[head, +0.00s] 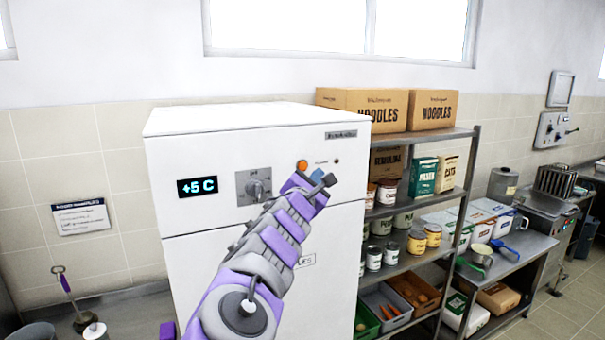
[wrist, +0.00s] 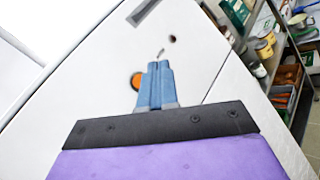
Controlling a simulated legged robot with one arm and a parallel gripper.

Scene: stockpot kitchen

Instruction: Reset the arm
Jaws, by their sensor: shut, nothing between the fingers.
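My purple and grey arm reaches up in front of a white cabinet (head: 240,132) with a display reading "+5 C". My gripper (head: 328,180) is close to the cabinet's upper front, just below and right of an orange round button (head: 302,165). In the wrist view my gripper (wrist: 158,64) shows its blue fingers shut together with nothing between them. The orange button (wrist: 136,81) is partly hidden behind the fingers there. I cannot tell whether the fingertips touch the cabinet face. A grey rotary knob (head: 256,188) sits left of the gripper.
A metal shelf rack (head: 468,165) with noodle boxes (head: 432,110), cans and bins stands right of the cabinet. A steel counter (head: 515,250) with a blue-handled pan is farther right. A wall notice (head: 81,217) hangs at left. Open floor shows at lower right.

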